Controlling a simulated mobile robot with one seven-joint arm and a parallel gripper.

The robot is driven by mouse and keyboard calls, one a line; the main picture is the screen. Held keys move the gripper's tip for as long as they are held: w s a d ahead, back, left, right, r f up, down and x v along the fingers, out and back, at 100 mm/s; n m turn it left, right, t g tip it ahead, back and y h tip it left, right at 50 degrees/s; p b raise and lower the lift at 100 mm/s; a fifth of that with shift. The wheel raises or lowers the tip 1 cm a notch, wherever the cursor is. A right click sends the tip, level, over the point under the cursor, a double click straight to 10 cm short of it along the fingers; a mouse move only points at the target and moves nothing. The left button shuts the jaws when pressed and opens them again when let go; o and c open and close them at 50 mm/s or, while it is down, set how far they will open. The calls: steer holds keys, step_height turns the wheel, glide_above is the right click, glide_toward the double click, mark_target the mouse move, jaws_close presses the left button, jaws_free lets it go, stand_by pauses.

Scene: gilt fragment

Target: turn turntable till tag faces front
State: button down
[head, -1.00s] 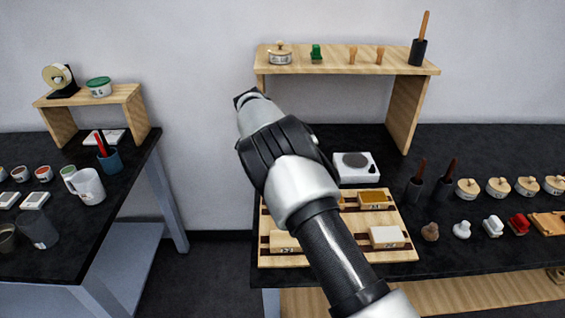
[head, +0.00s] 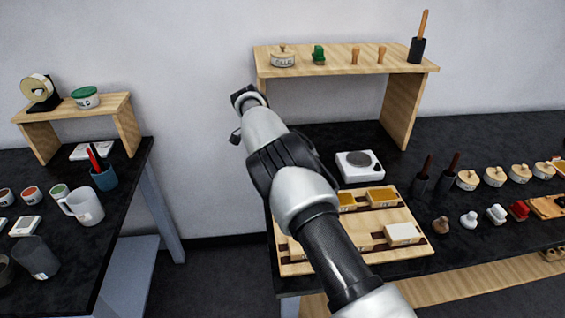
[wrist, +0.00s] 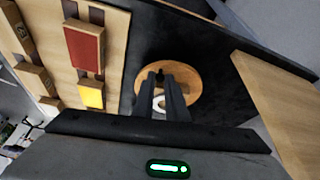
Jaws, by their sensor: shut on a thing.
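The turntable, a round wooden disc (wrist: 190,86), lies on the black bench top in the wrist view. My gripper (wrist: 166,76) is over it, its two dark fingers reaching onto the disc and shut on a small dark part near the disc's middle. A white ring-like patch shows between the fingers, too small to make out. No tag can be read on the turntable. In the head view my arm hides the turntable, and only the wrist end of my gripper (head: 240,118) shows.
A wooden rack with coloured blocks (head: 401,233) lies beside my arm on the right bench. A white hotplate (head: 360,165) stands behind it. A wooden shelf (head: 345,61) rises at the back. A second bench with a mug (head: 85,208) is at left, across a gap.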

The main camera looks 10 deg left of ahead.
steer(key=shift+w+a, duration=0.1)
steer(key=shift+a, duration=0.05)
stand_by(0.5)
steer(key=c, duration=1.8)
jaws_free()
steer(key=shift+o, duration=0.2)
steer(key=shift+r, duration=0.1)
